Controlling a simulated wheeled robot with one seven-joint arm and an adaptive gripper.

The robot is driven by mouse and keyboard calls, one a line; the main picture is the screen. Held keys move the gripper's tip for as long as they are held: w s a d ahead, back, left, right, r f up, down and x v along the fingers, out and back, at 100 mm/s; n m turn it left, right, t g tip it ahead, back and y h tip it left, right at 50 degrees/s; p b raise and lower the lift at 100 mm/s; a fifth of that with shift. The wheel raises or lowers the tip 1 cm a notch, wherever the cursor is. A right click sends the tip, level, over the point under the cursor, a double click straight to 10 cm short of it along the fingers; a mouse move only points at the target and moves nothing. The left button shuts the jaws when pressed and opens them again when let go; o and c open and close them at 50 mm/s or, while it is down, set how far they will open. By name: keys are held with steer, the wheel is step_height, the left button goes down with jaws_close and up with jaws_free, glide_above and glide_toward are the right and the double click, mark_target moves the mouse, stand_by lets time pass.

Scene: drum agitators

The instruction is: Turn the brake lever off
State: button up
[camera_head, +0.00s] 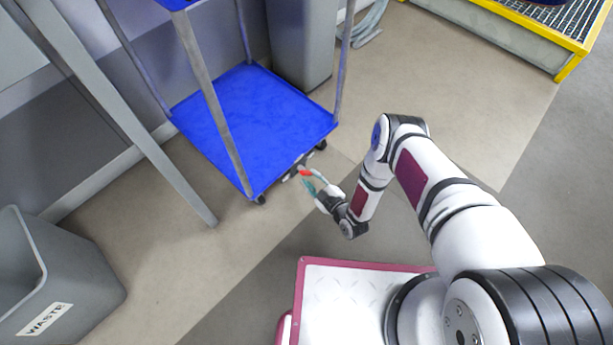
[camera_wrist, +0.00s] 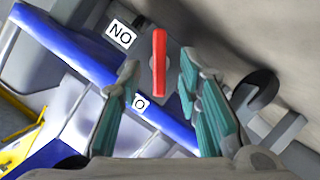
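The brake lever is a small red bar (camera_wrist: 159,62) on a dark plate in the wrist view. It lies roughly upright in that picture, between and just ahead of my two fingertips. In the head view the red lever (camera_head: 305,172) is a small spot by the lower edge of the blue cart (camera_head: 255,105). My gripper (camera_wrist: 160,76) is open, with a teal-padded finger on either side of the lever. I cannot tell whether either finger touches it. In the head view my gripper (camera_head: 318,186) is low beside the cart.
A label reading NO (camera_wrist: 121,33) is above left of the lever, and a partly covered label (camera_wrist: 140,103) is below it. A dark caster wheel (camera_wrist: 255,92) is at right. A grey waste bin (camera_head: 60,275) stands at lower left. Open floor lies around the cart's near side.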

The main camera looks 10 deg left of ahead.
mark_target(308, 175)
steer(key=shift+b+x, duration=0.75)
steer(key=shift+x, duration=1.4)
jaws_close()
